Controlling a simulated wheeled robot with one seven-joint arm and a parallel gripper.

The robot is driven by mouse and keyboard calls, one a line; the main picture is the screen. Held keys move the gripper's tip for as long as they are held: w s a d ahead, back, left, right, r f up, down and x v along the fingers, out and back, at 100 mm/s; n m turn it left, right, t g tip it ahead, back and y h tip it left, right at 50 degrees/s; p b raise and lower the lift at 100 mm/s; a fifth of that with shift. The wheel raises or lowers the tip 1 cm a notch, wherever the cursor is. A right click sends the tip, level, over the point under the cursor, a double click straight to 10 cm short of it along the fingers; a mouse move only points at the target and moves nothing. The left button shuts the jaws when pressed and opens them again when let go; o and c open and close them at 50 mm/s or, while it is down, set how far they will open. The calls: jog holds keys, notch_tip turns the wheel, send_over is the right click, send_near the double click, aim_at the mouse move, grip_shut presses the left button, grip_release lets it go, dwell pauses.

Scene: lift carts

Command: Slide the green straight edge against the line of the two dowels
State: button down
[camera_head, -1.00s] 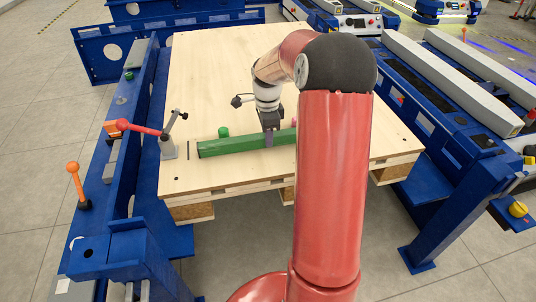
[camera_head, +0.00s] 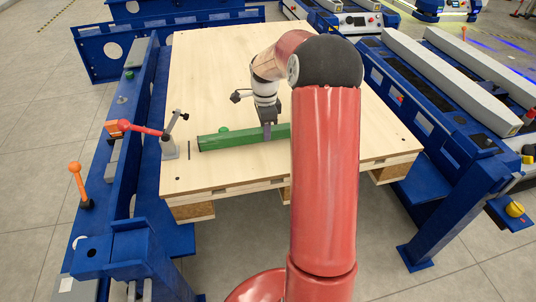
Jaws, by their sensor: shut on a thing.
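The green straight edge (camera_head: 232,140) lies flat on the pale wooden board (camera_head: 210,80), running left to right near the board's front; its right end is hidden behind my arm. My gripper (camera_head: 268,131) points down and is shut on the straight edge. One short green dowel (camera_head: 223,130) shows just behind the far side of the straight edge, towards its left end. Its lower part is hidden, and I cannot tell if they touch. The other dowel is not visible.
A clamp with a grey base (camera_head: 169,150) and a red-orange handle (camera_head: 140,128) stands at the board's left edge. A short dark slot (camera_head: 189,150) lies left of the straight edge. Blue frames flank the board. The board's far half is clear.

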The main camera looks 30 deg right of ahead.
dwell(0.4)
jog(key=c, duration=1)
grip_release()
jog(key=shift+s, duration=0.1)
jog(key=shift+r, duration=0.1)
notch_tip(320, 180, up, 8)
jog(key=shift+f+p, duration=0.2)
jog(key=shift+p, duration=0.1)
